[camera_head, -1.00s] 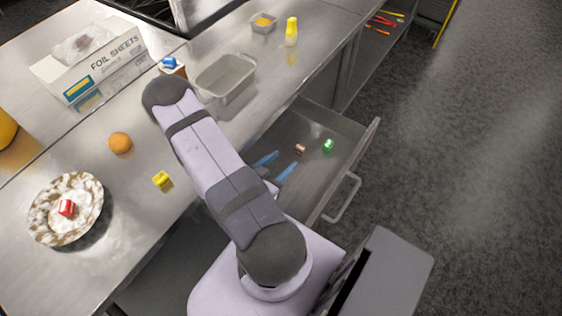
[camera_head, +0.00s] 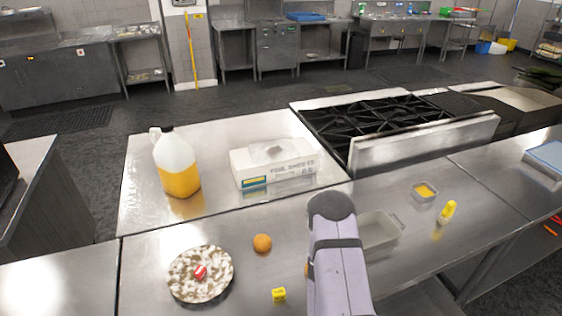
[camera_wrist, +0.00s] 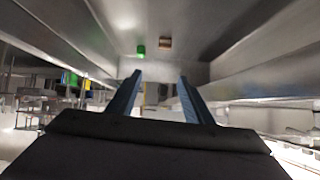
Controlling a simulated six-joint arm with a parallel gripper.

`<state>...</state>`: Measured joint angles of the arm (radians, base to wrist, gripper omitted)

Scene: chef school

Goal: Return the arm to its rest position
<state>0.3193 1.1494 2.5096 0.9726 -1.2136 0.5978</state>
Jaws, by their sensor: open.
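My gripper (camera_wrist: 160,76) shows in the wrist view with its two blue fingers apart and nothing between them. Beyond the fingertips, a green cube (camera_wrist: 141,51) and a brown cube (camera_wrist: 165,43) lie in the metal drawer (camera_wrist: 215,25), apart from the fingers. In the head view my arm rises at the lower middle in front of the counter; my gripper and the open drawer are out of that frame.
A stove (camera_head: 400,125) stands behind.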

